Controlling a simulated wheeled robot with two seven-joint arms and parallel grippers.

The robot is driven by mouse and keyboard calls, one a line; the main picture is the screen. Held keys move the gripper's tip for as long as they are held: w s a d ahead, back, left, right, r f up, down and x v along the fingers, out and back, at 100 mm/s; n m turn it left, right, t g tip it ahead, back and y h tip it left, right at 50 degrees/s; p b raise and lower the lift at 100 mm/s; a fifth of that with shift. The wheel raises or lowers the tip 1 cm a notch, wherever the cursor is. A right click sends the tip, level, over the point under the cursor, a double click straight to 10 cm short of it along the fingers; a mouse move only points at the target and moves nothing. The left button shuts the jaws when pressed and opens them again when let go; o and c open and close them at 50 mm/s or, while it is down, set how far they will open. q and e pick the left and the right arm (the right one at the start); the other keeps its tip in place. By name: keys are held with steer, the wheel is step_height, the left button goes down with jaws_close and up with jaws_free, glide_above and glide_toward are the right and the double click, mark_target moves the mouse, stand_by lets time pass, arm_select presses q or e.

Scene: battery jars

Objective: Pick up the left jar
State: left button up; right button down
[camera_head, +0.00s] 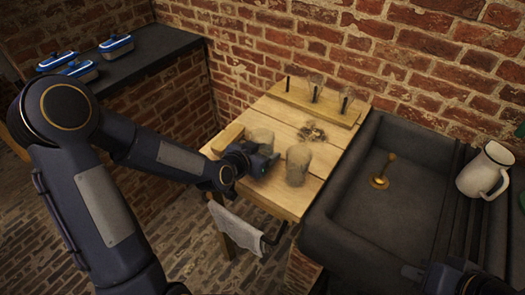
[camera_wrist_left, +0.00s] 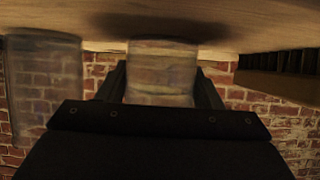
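The left jar (camera_head: 262,138) is clear glass and stands upright at the near left of the wooden table (camera_head: 318,188). My left gripper (camera_head: 262,160) is at it and hides its lower part in the head view. In the left wrist view, which is upside down, this jar (camera_wrist_left: 161,72) shows between the two fingers, one along each side. I cannot tell whether they press on it. The right jar (camera_head: 298,164) stands to the right and also shows in the left wrist view (camera_wrist_left: 42,85). My right gripper (camera_head: 455,280) is partly visible at the bottom right; its fingers are unclear.
A wooden rack (camera_head: 310,103) with glass and dark rods stands at the table's back. Small dark pieces (camera_head: 312,132) lie mid-table. A dark sink (camera_head: 378,215) and a white jug (camera_head: 484,172) are at the right. Blue-lidded containers (camera_head: 117,44) sit on the far-left counter.

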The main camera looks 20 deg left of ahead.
arm_select(q)
steer(key=c, duration=0.4)
steer(key=shift+r, duration=0.1)
